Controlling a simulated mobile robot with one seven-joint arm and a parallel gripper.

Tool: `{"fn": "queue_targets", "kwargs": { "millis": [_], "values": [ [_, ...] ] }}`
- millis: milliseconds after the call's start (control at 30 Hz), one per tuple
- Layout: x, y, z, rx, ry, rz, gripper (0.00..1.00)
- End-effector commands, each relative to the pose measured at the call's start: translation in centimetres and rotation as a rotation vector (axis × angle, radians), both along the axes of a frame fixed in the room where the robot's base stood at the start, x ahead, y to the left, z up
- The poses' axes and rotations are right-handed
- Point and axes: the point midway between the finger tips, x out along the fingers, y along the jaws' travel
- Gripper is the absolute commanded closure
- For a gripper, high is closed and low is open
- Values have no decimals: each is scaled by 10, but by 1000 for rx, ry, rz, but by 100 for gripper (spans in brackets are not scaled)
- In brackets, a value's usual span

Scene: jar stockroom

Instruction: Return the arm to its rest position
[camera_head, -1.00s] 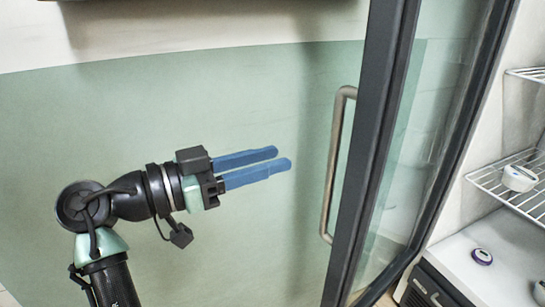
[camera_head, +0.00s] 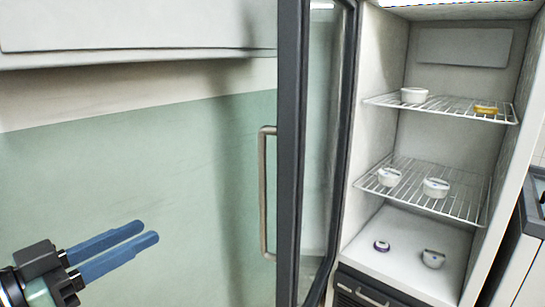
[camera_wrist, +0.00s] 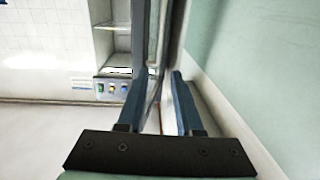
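My gripper (camera_head: 147,232) is at the lower left of the head view, in front of the green and cream wall. Its two blue fingers point to the right and slightly up. In the wrist view, my gripper (camera_wrist: 158,75) shows a clear gap between the fingers with nothing held. The fingertips are to the left of the glass door's handle (camera_head: 265,195) in the head view and look apart from it. Most of my arm is outside the head view.
A tall cabinet's dark-framed glass door (camera_head: 292,150) stands open. Inside, the upper wire shelf (camera_head: 448,107) holds a white jar (camera_head: 413,95) and a yellow one (camera_head: 486,109). The middle wire shelf (camera_head: 458,207) and cabinet floor (camera_head: 395,220) hold more small jars.

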Motion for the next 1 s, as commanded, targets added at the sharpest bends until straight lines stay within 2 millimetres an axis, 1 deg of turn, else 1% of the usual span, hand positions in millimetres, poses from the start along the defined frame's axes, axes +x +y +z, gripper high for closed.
{"fn": "queue_targets", "kwargs": {
  "millis": [33,100,267,367,467,567,600,667,700,767,800,867,900,1000],
  "values": [
    [9,-10,2,10,13,25,65],
    [22,-19,6,20,30,83,65],
    [45,-43,23,37,26,220,65],
    [54,-61,43,39,-16,315,65],
    [54,-87,76,25,-106,417,65],
    [38,-117,122,-15,-255,510,65],
    [25,-130,142,-41,-327,538,65],
    [2,-148,172,-87,-438,571,65],
    [-17,-159,190,-122,-513,585,65],
    [-47,-173,215,-176,-621,596,65],
    [-68,-182,229,-212,-689,598,65],
    [-102,-193,249,-268,-790,594,65],
    [-103,-191,272,-272,-797,603,65],
    [-99,-189,304,-267,-789,605,65]
  ]
}}
